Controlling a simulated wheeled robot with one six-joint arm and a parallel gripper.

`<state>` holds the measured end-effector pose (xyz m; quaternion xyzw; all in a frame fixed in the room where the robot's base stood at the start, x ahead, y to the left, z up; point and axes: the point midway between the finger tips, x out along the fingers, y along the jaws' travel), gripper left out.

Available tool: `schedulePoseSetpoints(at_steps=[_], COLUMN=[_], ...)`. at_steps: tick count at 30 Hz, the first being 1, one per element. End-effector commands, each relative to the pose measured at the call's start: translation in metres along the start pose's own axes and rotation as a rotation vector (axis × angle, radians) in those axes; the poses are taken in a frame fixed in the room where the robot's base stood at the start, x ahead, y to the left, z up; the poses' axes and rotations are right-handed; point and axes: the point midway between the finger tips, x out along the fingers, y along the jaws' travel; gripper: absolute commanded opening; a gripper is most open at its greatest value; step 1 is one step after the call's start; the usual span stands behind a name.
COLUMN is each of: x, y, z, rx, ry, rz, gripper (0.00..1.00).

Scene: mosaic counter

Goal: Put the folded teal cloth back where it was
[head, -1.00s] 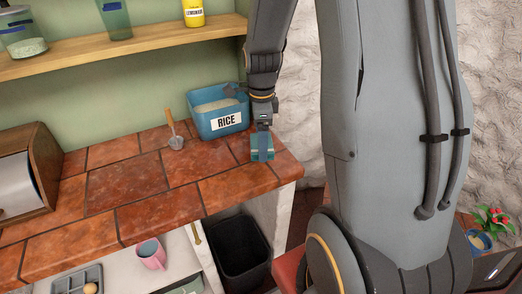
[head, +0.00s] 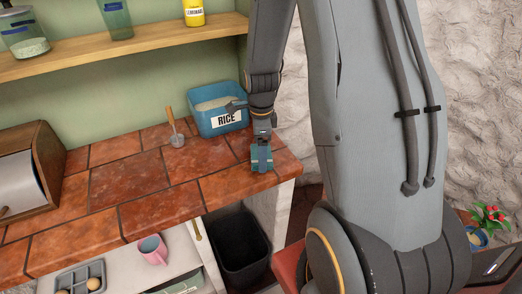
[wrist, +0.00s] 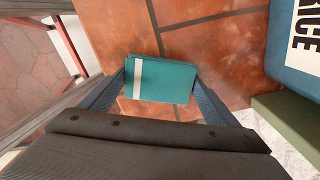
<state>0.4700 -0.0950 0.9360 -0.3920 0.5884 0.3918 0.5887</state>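The folded teal cloth (head: 262,160) is a small flat block with a white stripe, at the right end of the tiled counter in the head view. In the wrist view the cloth (wrist: 165,82) lies between the two fingers of my gripper (wrist: 160,82), its ends against them. My gripper (head: 262,146) points down and is shut on the cloth. The cloth is over the tiles near the front right edge; I cannot tell whether it touches them.
A blue rice bin (head: 219,108) stands just behind and left of my gripper. A scoop (head: 175,130) with a wooden handle is further left. A bread box (head: 40,170) stands at far left. The tiles (head: 125,185) between are clear. A black bin (head: 240,245) is below the counter.

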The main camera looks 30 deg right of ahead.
Motion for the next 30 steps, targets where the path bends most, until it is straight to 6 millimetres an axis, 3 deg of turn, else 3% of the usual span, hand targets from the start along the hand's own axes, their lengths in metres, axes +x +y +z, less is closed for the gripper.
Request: schedulePoseSetpoints(at_steps=[3, 14, 30], x=[0.0, -0.008, -0.088], y=[0.0, -0.001, -0.002], z=[0.0, 0.0, 0.0], rx=[0.0, 0.0, 0.0], ry=[0.0, -0.001, -0.001], rz=[0.0, -0.003, -0.006], gripper=[1.0, 1.0, 1.0])
